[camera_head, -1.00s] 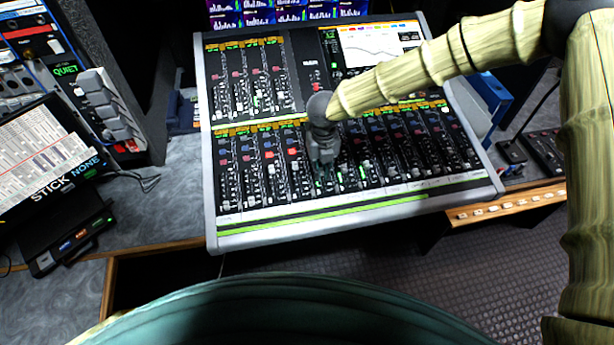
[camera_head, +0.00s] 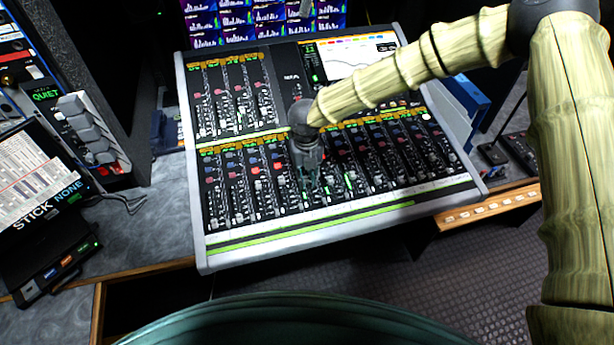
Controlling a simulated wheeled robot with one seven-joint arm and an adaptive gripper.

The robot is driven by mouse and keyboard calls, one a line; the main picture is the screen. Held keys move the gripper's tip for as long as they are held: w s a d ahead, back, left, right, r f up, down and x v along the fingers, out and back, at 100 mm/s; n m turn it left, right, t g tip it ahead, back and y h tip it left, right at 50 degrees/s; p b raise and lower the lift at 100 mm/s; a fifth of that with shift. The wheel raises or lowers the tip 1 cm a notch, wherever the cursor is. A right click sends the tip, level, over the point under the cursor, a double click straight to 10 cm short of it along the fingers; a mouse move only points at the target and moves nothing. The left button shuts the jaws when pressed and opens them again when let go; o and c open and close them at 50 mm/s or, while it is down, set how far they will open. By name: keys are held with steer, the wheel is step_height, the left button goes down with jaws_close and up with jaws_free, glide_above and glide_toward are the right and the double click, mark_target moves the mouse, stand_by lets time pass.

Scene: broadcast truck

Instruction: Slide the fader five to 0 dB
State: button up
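The mixing console (camera_head: 225,262) is a silver-framed black desk in the middle of the view, with a lower row of several fader strips. My gripper (camera_head: 310,190) points down over this lower row, left of its middle, at about the fifth strip from the left. Its grey body and fingertips hide most of that strip and its fader cap. I cannot tell whether the fingertips touch the cap or whether the fingers are open or shut. White fader caps show on neighbouring strips. The scale marks are too small to read.
An upper-left fader bank (camera_head: 235,95) and a screen (camera_head: 360,55) lie behind my gripper. Left stand a rack with grey switches (camera_head: 90,130) and a black box (camera_head: 55,255). A blue binder (camera_head: 465,105) stands right. The patterned floor (camera_head: 400,270) in front is clear.

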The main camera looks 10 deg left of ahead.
mark_target(307, 179)
step_height(307, 179, up, 12)
steer(key=shift+f, duration=0.25)
steer(key=shift+d, duration=0.1)
stand_by(0.5)
